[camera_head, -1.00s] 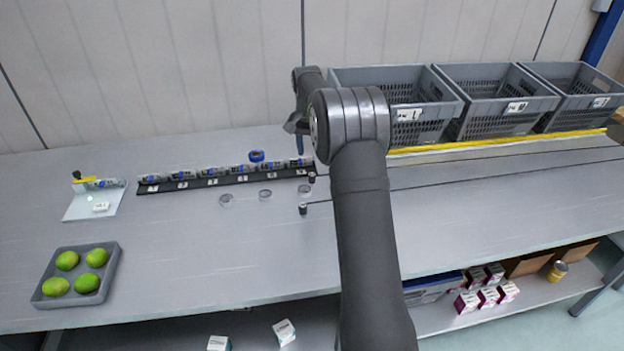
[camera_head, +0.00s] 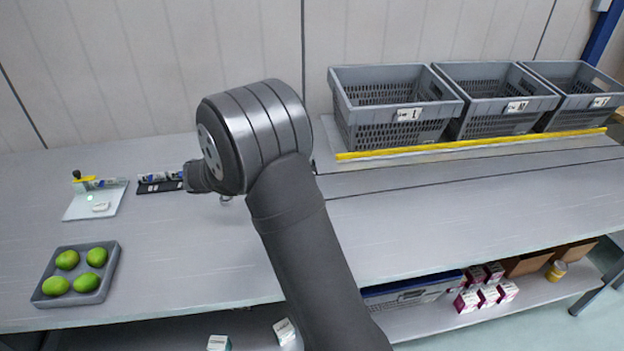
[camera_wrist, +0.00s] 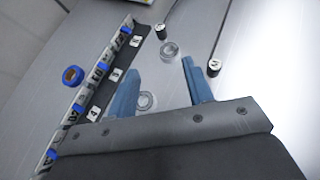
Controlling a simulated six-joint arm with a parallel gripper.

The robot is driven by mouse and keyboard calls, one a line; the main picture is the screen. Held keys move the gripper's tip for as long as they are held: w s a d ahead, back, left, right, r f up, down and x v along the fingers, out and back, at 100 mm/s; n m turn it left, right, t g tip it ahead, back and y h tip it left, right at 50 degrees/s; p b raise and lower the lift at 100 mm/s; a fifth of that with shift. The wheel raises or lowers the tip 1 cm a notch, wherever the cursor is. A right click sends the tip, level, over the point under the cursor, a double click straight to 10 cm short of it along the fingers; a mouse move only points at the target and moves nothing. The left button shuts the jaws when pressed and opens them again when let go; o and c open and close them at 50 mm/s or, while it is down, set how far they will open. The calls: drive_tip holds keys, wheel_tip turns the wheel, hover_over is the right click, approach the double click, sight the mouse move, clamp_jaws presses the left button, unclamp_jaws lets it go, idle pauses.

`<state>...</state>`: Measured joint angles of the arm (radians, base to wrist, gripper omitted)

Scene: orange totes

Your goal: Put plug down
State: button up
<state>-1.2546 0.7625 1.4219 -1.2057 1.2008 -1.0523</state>
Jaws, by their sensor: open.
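My gripper (camera_wrist: 161,65) is open in the wrist view, its two blue fingers apart with nothing held between them. In the head view the gripper itself is hidden behind my arm. Two small dark cylinders with pale marked tops, possibly plugs, stand on the table beyond the fingertips. One cylinder (camera_wrist: 160,32) is near the end of the black rack, and the other cylinder (camera_wrist: 213,67) is right of the right fingertip. Each has a thin dark line running from it. Neither touches the fingers. I cannot tell for certain which one is the plug.
The black numbered rack (camera_wrist: 95,112) holds several blue-banded items. A blue ring (camera_wrist: 72,75) lies beside it. Clear round dishes (camera_wrist: 169,50) lie near the fingers. A fruit tray (camera_head: 112,262) is at left; grey totes (camera_head: 395,131) stand at right. The table's middle is clear.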

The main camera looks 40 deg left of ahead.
drive_tip(key=x, duration=1.7)
drive_tip(key=shift+w, duration=0.1)
clamp_jaws()
